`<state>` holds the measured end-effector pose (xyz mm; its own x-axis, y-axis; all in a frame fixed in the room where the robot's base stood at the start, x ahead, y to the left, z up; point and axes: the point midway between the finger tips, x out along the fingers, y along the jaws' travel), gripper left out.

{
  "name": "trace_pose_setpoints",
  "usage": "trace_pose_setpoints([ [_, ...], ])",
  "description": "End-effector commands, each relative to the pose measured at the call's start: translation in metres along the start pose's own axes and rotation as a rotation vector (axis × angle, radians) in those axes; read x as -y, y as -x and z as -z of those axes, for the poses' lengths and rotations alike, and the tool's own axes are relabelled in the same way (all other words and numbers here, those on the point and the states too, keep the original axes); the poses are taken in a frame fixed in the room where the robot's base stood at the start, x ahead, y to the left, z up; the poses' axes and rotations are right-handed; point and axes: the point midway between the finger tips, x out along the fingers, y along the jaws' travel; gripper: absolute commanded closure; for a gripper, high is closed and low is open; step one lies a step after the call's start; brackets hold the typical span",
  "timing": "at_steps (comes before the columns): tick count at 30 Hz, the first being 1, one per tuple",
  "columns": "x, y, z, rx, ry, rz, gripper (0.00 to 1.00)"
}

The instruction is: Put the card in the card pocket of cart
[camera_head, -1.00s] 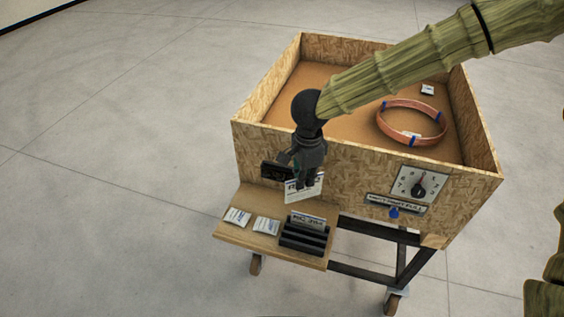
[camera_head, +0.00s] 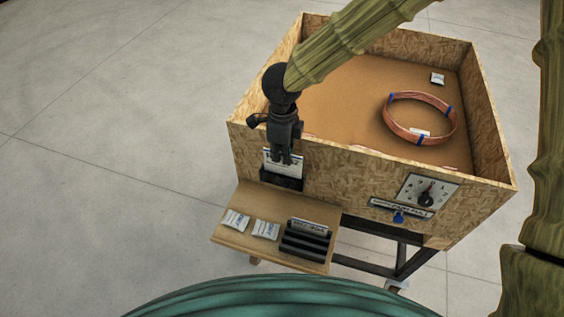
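The card (camera_head: 271,168) is a white sheet with dark print, upright in front of the cart's wooden front wall. My gripper (camera_head: 285,160) is above and in front of it, pointing down, with its fingers at the card's upper right part. The fingers look closed on the card. The black card pocket (camera_head: 282,183) is fixed low on the left of the cart's front wall (camera_head: 335,168). The card's lower edge meets or overlaps the pocket's top; I cannot tell how deep it sits inside.
A wooden shelf (camera_head: 232,246) below the pocket carries white packets (camera_head: 236,221) and a black slotted holder (camera_head: 304,244) with a card in it. A dial (camera_head: 427,194) and a labelled strip with a blue knob (camera_head: 399,216) are at the right. A copper coil (camera_head: 419,118) lies inside the cart.

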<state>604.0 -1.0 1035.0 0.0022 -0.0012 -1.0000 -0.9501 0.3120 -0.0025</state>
Motion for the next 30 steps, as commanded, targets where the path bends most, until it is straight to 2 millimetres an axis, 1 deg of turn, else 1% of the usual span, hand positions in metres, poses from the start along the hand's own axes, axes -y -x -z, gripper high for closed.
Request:
trace_pose_setpoints([
  [7,0.0,-0.014,-0.001,-0.002,0.002,0.0,1.0],
  [12,-0.001,-0.034,-0.001,-0.002,0.005,0.0,1.0],
  [15,0.0,-0.042,-0.001,-0.001,0.003,0.0,1.0],
  [27,0.0,-0.047,-0.001,0.001,0.003,0.0,1.0],
  [28,0.0,-0.047,-0.001,0.001,0.003,0.0,0.9],
  [30,0.0,-0.047,-0.001,0.001,0.003,0.0,0.77],
])
